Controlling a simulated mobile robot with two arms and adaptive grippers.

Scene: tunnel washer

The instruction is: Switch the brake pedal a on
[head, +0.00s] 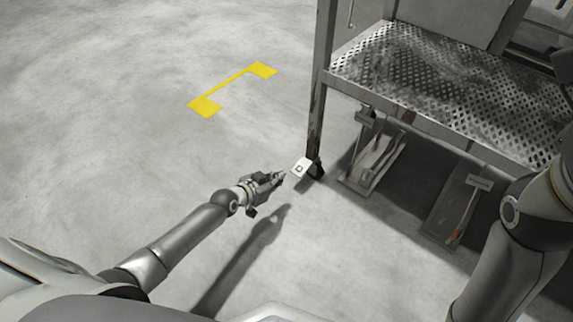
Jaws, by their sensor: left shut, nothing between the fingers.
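Two pedal-like units stand on the floor under the metal platform. The left pedal unit (372,165) has a pale, sloped plate in a frame, with a small tag above it. The right pedal unit (458,207) is darker, with a light tag and a small orange spot at its lower end. I cannot read which is brake pedal a. My left gripper (281,176) is shut and empty, low over the floor, left of both units and apart from them. My right arm comes in at the right, but its gripper is outside the view.
The platform (430,75) has a perforated, stained top. Its front leg (315,120) ends in a dark foot, right of my left gripper. A yellow floor marking (232,88) lies at upper left. The left floor is clear.

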